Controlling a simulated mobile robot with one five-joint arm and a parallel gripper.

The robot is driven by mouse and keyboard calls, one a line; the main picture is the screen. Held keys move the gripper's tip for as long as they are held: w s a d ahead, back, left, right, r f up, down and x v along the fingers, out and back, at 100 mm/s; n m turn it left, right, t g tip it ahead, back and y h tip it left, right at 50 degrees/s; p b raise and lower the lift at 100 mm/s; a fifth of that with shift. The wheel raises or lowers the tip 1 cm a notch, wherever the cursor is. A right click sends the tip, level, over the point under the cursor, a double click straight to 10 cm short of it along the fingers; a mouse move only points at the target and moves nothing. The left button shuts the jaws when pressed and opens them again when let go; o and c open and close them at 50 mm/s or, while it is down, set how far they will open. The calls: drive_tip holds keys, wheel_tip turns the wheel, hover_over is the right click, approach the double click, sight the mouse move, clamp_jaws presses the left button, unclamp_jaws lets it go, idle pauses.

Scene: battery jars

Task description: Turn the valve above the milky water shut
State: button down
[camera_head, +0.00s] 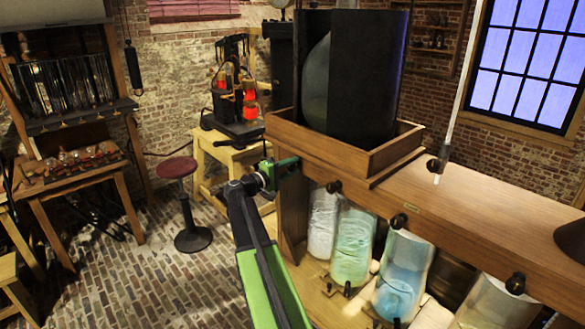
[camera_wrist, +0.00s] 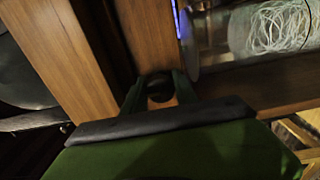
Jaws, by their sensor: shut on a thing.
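The milky water is in the whitish glass jar (camera_head: 322,225), the leftmost in the row under the wooden beam. In the wrist view a glass jar with pale strands inside (camera_wrist: 272,30) lies at the upper right. My gripper (camera_head: 264,178) is at the beam's left end. In the wrist view my gripper (camera_wrist: 160,92) has its green fingers on both sides of a dark round valve knob (camera_wrist: 160,85) by the wood. They are shut on it. My gripper hides this knob in the head view, and I cannot tell how far it is turned.
Other black valve knobs (camera_head: 334,187) sit along the beam (camera_head: 480,215). Under it stand a green jar (camera_head: 353,245), a blue jar (camera_head: 402,275) and a pale yellow jar (camera_head: 492,303). A stool (camera_head: 178,168) stands on open brick floor at the left.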

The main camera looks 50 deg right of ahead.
drive_tip(key=shift+f, duration=0.1)
idle(0.3)
drive_tip(key=c, duration=1)
unclamp_jaws()
drive_tip(key=a, duration=0.8)
drive_tip(key=shift+w, duration=0.3)
